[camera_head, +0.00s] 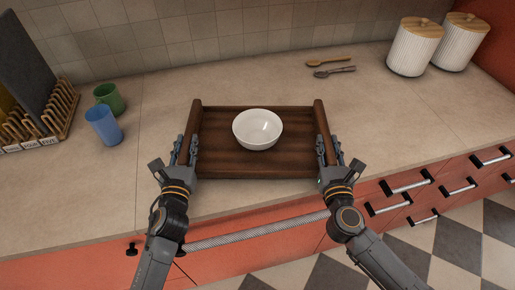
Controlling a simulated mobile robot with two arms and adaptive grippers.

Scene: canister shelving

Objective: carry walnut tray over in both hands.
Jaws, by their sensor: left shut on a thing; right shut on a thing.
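The walnut tray (220,164) is dark brown with raised side rails and lies at the middle of the counter, near its front edge. A white bowl (257,128) sits upright inside it, toward the back. My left gripper (187,150) is shut on the tray's left rail. My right gripper (330,150) is shut on the right rail. The fingers partly hide both rails. I cannot tell whether the tray rests on the counter or is just above it.
A blue cup (104,126), a green cup (109,98) and a wooden rack (45,122) stand at the left. Two spoons (332,67) lie behind the tray. Ribbed white canisters (413,52) with wooden lids stand at the back right. The counter (400,115) right of the tray is clear.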

